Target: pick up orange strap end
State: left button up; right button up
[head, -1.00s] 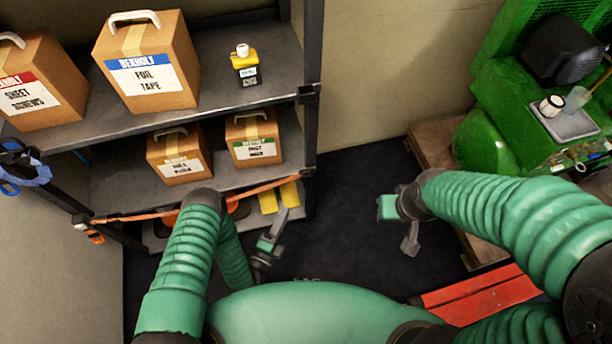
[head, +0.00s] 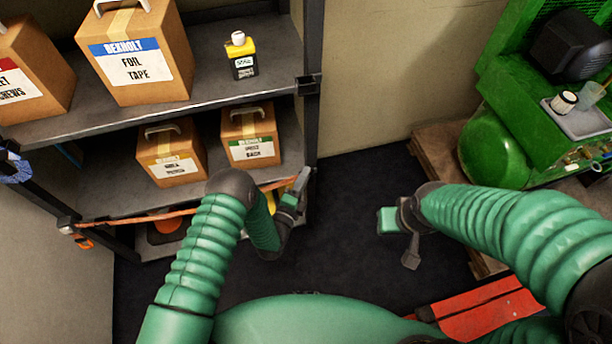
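The orange strap (head: 140,217) runs across the front of the shelf, from the left post to near the right post. An orange piece (head: 83,242) hangs at its left end. My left arm hides part of the strap's middle. My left gripper (head: 299,186) is at the strap's right end, close to the right post; whether it touches the strap, or is open or shut, I cannot tell. My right gripper (head: 396,238) is over the dark floor, away from the strap; its finger opening is unclear.
The shelf (head: 225,82) holds cartons, including a foil tape box (head: 136,62), and a yellow and black bottle (head: 240,57). A green machine (head: 497,146) stands on a pallet at right. A red object (head: 485,310) lies at lower right. Dark floor (head: 355,190) is free between shelf and machine.

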pick_arm(q)
jog(key=shift+w+d, duration=0.15)
jog(key=shift+w, duration=0.1)
grip_shut()
